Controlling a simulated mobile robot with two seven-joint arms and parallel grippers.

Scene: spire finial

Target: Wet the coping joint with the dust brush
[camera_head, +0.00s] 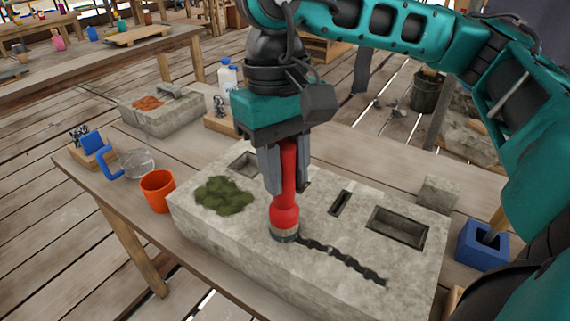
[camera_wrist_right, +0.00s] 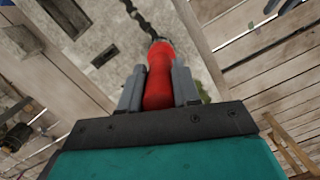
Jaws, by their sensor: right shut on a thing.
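My right gripper (camera_head: 286,178) is shut on the red handle of the dust brush (camera_head: 285,212), which points down nearly upright. An orange cup (camera_head: 158,190) stands left of the block. My left gripper is not in view.
Green moss (camera_head: 223,195) lies on the block, which also has rectangular recesses (camera_head: 397,227). A blue box (camera_head: 482,243) stands at the right, and a blue clamp-like tool (camera_head: 100,150) and a clear round dish (camera_head: 139,163) at the left. Another stone block (camera_head: 160,116) stands behind.

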